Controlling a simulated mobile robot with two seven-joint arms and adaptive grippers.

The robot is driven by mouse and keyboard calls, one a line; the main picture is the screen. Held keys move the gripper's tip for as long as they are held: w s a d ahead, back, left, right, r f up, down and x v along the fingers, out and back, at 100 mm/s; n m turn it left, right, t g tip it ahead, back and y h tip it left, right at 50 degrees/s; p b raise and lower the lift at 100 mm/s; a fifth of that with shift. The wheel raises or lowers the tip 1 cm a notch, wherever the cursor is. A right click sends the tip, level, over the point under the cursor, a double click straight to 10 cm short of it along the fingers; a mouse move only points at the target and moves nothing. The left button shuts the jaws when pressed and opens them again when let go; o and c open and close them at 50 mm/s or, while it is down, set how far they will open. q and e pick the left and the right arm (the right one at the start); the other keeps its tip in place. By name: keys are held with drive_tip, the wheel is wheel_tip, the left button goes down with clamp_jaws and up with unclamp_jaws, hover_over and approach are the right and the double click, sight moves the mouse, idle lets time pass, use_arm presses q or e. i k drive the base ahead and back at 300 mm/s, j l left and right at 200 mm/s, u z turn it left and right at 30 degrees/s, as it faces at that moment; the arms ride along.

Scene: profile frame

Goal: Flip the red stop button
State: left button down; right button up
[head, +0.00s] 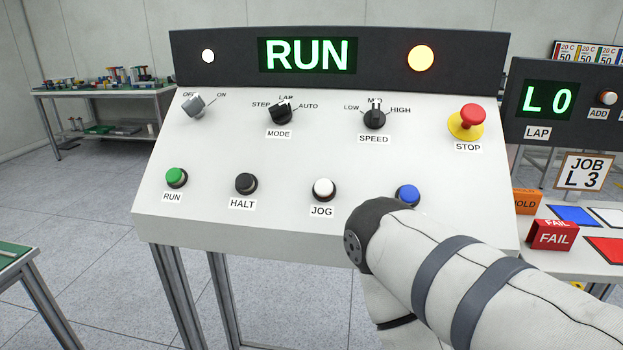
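The red stop button (472,115) is a mushroom head on a yellow base at the upper right of the sloped control panel (320,150), above a label reading STOP. Nothing touches it. My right arm comes in from the lower right, and its bent joint covers part of the panel's lower right front, below the stop button. The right gripper is out of view, and so is the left arm with its gripper.
The panel also carries an OFF/ON switch (197,105), MODE knob (281,113), SPEED knob (374,117), and green (176,177), black (246,183), white (324,189) and blue (408,194) buttons. A second display unit (570,100) and a red FAIL block (554,236) stand right.

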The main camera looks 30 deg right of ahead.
sight(472, 114)
drive_tip(key=z, duration=1.7)
